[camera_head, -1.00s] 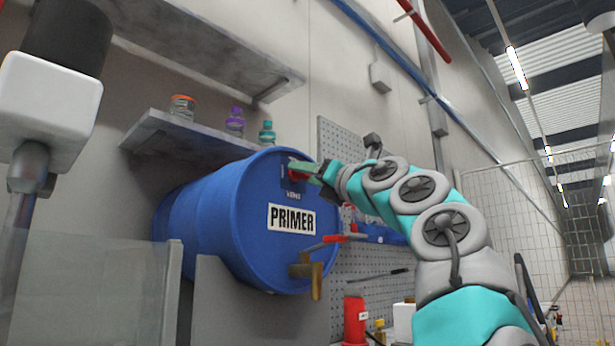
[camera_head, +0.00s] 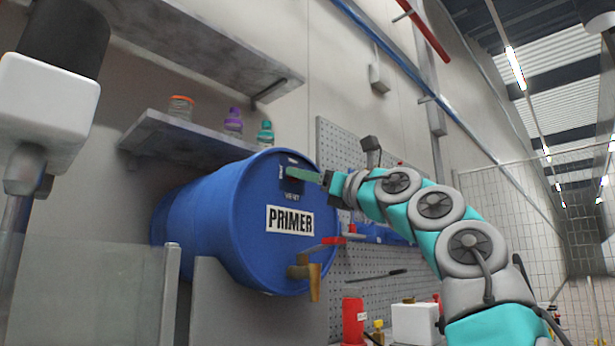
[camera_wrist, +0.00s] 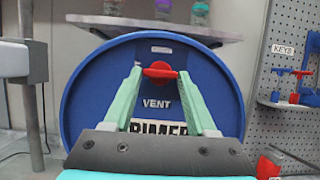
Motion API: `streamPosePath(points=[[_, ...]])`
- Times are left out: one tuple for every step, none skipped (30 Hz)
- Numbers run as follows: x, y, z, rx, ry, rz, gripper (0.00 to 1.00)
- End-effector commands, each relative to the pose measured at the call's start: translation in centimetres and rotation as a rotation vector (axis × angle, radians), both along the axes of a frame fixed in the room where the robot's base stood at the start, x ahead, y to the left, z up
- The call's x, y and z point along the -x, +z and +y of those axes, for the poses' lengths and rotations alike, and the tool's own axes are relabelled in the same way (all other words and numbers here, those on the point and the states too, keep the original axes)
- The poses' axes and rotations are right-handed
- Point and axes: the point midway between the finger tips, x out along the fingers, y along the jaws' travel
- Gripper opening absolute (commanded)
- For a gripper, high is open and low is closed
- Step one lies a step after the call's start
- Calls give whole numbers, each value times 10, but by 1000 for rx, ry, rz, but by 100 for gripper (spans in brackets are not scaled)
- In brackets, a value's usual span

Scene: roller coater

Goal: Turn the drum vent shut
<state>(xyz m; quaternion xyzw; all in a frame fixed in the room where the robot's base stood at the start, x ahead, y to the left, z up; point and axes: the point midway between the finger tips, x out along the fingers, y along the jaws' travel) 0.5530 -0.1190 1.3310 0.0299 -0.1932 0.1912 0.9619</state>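The blue drum (camera_head: 225,225) lies on its side, its round end facing me, with a PRIMER label. The vent is a red winged knob (camera_wrist: 160,70) near the top of that end, above the word VENT. In the wrist view its wings lie level. My gripper (camera_wrist: 160,78) is open, one green finger on each side of the knob, close to the wing ends. I cannot tell whether the tips touch it. In the head view my gripper (camera_head: 302,172) is at the vent from the right, and the red knob is mostly hidden.
A shelf (camera_head: 190,140) with several small jars is above the drum. A brass tap (camera_head: 312,280) with a red handle (camera_head: 325,243) sticks out low on the drum's face. A pegboard (camera_wrist: 290,55) with tools is to the right.

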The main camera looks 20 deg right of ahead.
Motion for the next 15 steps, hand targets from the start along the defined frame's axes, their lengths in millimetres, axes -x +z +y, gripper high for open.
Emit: streamPosePath(points=[[0,0,0,0,0,0,64],[0,0,0,0,0,0,67],[0,0,0,0,0,0,72],[0,0,0,-1,0,0,75],[0,0,0,-1,0,0,78],[0,0,0,-1,0,0,83],[0,0,0,-1,0,0,85],[0,0,0,-1,0,0,85],[0,0,0,-1,0,0,85],[0,0,0,-1,0,0,85],[0,0,0,-1,0,0,85],[0,0,0,-1,0,0,85],[0,0,0,-1,0,0,85],[0,0,0,-1,0,0,85],[1,-1,-1,-1,0,0,85]])
